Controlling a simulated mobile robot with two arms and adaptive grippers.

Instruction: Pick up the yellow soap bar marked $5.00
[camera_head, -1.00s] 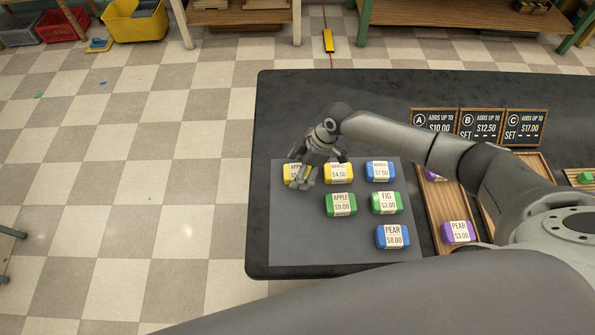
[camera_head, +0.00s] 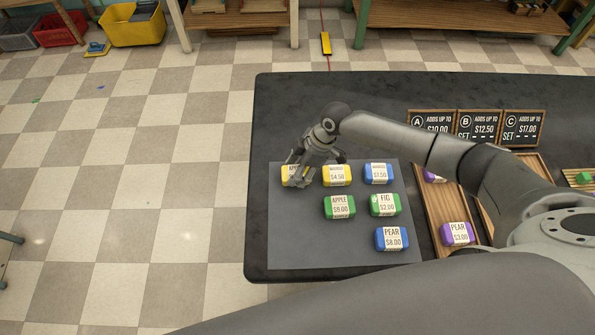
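The yellow soap bar (camera_head: 287,179) at the top left of the grey mat (camera_head: 300,240) is partly covered by my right gripper (camera_head: 304,176). Only the start of its label shows, beginning "AP", and its price is hidden. A second yellow bar (camera_head: 337,182) just right of it is marked $4.50. My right arm reaches in from the right, and its fingers are low at the right part of the first bar. I cannot tell whether they are open or closed around it. My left gripper is not in view.
On the mat are blue bars marked $7.50 (camera_head: 379,180) and $8.00 (camera_head: 392,244), and green bars marked $9.00 (camera_head: 339,213) and $2.00 (camera_head: 385,211). A wooden tray (camera_head: 437,205) with purple bars (camera_head: 457,239) and set signs (camera_head: 482,128) stand at the right.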

